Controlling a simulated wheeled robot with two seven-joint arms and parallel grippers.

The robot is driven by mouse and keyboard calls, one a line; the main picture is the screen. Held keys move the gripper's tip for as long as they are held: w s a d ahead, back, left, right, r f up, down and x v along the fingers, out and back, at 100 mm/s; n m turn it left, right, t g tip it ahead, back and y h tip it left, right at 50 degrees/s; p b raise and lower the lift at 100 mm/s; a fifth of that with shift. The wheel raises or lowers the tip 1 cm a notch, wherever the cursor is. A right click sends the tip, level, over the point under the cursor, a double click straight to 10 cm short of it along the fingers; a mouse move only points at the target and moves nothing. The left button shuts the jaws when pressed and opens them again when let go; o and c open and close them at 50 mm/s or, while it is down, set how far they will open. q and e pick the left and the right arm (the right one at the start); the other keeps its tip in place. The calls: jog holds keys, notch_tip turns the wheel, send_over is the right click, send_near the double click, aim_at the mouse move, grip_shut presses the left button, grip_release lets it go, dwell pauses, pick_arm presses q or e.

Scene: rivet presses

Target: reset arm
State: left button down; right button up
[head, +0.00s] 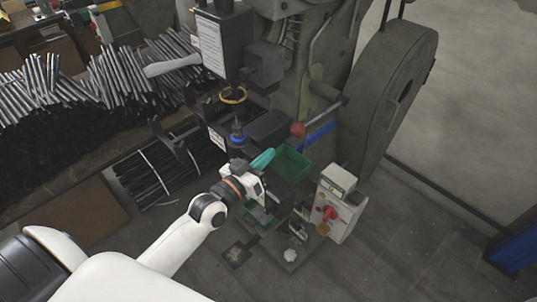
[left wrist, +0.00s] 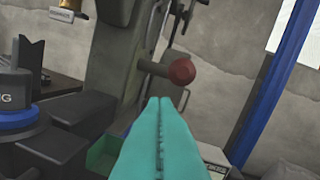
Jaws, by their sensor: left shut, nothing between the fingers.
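My left arm comes in from the lower left in the head view. Its gripper (head: 263,159) has teal fingers and hovers beside the green bin (head: 291,164) at the front of the press. In the left wrist view the teal fingers (left wrist: 160,104) lie pressed together with only a thin seam between them, shut and empty. Beyond the fingertips is the red ball knob (left wrist: 182,72) of a press lever; it also shows in the head view (head: 298,129). The fingers appear apart from the knob. My right gripper is not in view.
The green-grey press has a large flywheel guard (head: 389,92) at the right. A control box (head: 340,205) with a red knob stands on the near right. Bundles of metal rods (head: 121,84) lie at the left. A blue-ringed part (left wrist: 18,118) is left of the fingers. Floor at the lower right is clear.

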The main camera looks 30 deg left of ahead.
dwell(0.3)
pick_arm(q)
jog(key=s+d+f+m+g, duration=0.2)
jog(key=s+d+f+g, duration=0.3)
jog(key=s+f+g, duration=0.3)
jog(key=s+a+f+g+y, duration=0.1)
jog(key=s+f+g+y, duration=0.15)
jog(key=s, duration=0.55)
jog(key=s+a+f+g+y, duration=0.15)
jog(key=s+g, duration=0.25)
jog(key=s, duration=0.4)
notch_tip(320, 180, down, 25)
jog(key=s+g, duration=0.1)
jog(key=s, duration=0.1)
jog(key=s+a+f+m+g, duration=0.1)
jog(key=s+a+f, duration=0.2)
jog(key=s+f, duration=1.3)
jog(key=shift+f, duration=0.3)
